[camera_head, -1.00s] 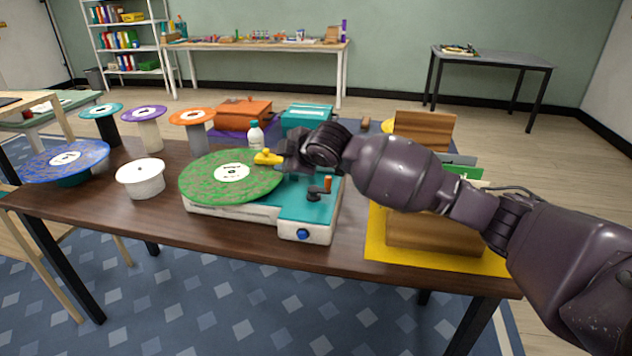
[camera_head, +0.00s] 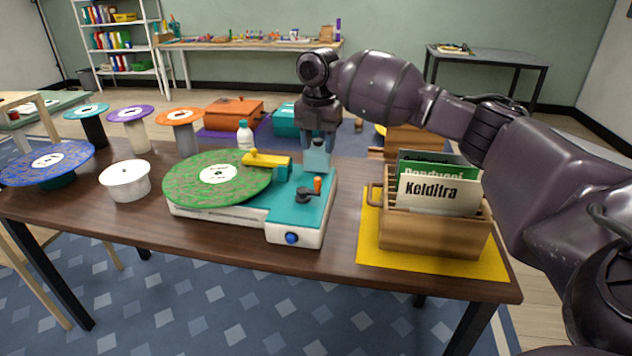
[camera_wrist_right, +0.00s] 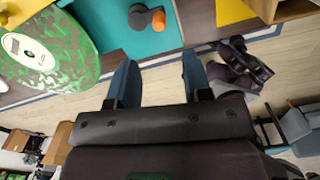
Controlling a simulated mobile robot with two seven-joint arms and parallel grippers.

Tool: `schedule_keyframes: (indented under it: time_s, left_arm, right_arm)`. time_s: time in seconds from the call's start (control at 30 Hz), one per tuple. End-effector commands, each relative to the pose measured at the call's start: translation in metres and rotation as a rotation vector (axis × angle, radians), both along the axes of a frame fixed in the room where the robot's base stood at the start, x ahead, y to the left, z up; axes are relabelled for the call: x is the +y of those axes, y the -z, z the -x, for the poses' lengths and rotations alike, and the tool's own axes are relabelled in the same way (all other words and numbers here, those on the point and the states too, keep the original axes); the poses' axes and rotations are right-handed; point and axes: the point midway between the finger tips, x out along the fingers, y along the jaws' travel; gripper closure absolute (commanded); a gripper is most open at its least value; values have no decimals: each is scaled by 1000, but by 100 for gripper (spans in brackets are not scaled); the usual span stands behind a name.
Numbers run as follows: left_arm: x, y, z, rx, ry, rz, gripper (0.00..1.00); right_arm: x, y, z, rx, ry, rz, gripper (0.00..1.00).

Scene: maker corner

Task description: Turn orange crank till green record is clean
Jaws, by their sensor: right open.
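The green record (camera_head: 225,192) lies on the turntable machine, its face covered in brownish blotches around a white label. A yellow arm (camera_head: 266,160) reaches over the record's right edge. The orange crank (camera_head: 315,188) stands on the teal top of the machine (camera_head: 292,214), right of the record. My right gripper (camera_head: 317,158) is open and empty, pointing down behind and above the crank, apart from it. In the right wrist view its two fingers (camera_wrist_right: 158,82) are spread, with the orange crank knob (camera_wrist_right: 158,20) beyond them. My left gripper is not in view.
A wooden crate (camera_head: 436,236) with record sleeves stands on a yellow mat to the right. A white bottle (camera_head: 245,136) stands behind the record. A white tub (camera_head: 126,182) and several stands with coloured records are at left.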

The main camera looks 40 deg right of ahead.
Motion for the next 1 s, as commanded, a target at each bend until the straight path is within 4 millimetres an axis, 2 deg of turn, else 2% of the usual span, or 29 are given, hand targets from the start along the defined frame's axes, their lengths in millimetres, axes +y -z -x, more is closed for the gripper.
schedule_keyframes:
  time_s: [0.17,0.6,0.8,1.0]
  left_arm:
    - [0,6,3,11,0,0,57]
    - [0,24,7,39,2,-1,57]
    - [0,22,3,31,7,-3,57]
    - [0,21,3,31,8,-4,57]
  right_arm:
    - [0,15,0,2,-12,0,55]
    - [0,88,0,5,-10,2,55]
    - [0,105,0,0,-9,1,55]
    - [0,109,0,-3,-9,2,55]
